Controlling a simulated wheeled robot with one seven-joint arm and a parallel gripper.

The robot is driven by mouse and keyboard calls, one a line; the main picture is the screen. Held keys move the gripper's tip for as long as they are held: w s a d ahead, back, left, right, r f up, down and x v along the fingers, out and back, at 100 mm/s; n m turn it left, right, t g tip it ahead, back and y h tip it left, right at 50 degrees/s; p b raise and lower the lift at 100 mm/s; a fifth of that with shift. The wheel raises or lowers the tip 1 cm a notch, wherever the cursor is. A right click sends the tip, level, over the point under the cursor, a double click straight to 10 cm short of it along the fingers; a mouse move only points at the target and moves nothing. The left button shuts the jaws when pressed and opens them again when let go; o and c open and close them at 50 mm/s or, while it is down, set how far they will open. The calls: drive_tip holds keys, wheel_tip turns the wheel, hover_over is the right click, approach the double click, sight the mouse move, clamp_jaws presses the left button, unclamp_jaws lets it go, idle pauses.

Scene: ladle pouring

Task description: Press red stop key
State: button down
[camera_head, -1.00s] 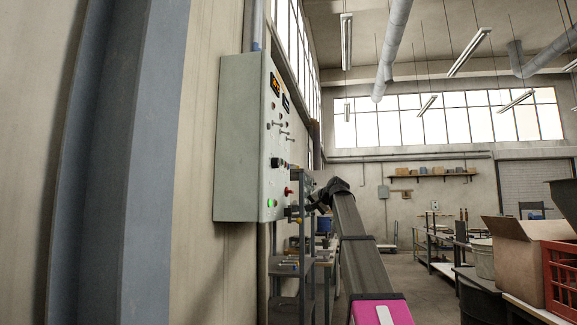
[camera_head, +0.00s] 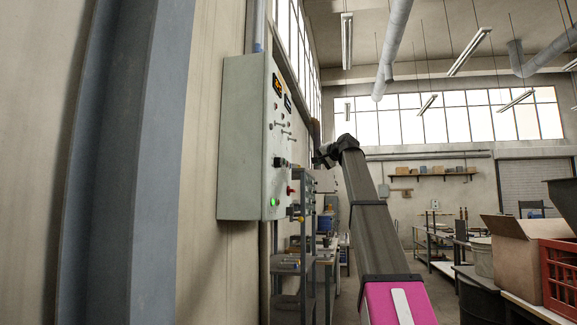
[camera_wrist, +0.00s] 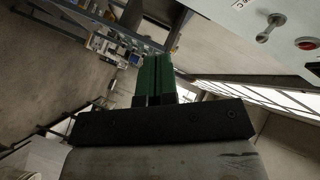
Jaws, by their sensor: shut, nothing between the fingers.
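A grey control box (camera_head: 240,135) hangs on the wall left of centre in the head view, its front seen at a steep angle. A small red key (camera_head: 290,190) sticks out low on that front, near a lit green light (camera_head: 273,202). In the wrist view a red round button (camera_wrist: 306,43) shows at the upper right, beside a metal knob (camera_wrist: 270,27); I cannot tell if it is the same key. My gripper (camera_head: 322,157) is right of the box, higher than the red key and apart from it. Its green fingers (camera_wrist: 153,75) are shut and empty.
A metal shelf rack (camera_head: 300,250) stands below and beyond the box. A grey-blue column (camera_head: 130,160) is close on the left. A cardboard box (camera_head: 515,250) and a red crate (camera_head: 560,270) sit on a bench at right. Floor between rack and benches looks open.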

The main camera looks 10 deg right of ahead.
drive_tip(key=shift+a, duration=0.15)
drive_tip(key=w+a, duration=0.2)
drive_tip(key=a, duration=0.6)
drive_tip(key=shift+w, duration=0.35)
drive_tip(key=shift+a, duration=0.25)
idle(1.6)
drive_tip(key=shift+w+a, duration=0.15)
drive_tip(key=shift+a, duration=0.1)
drive_tip(key=shift+w+a, duration=0.1)
drive_tip(key=shift+a, duration=0.2)
idle(0.8)
drive_tip(key=shift+d, duration=0.15)
drive_tip(key=shift+s+d, duration=0.25)
drive_tip(key=shift+d, duration=0.35)
idle(0.3)
drive_tip(key=shift+s+d, duration=0.25)
drive_tip(key=shift+d, duration=0.55)
drive_tip(key=shift+s+d, duration=0.25)
drive_tip(key=shift+d, duration=0.5)
drive_tip(key=shift+s+d, duration=0.25)
drive_tip(key=shift+d, duration=0.55)
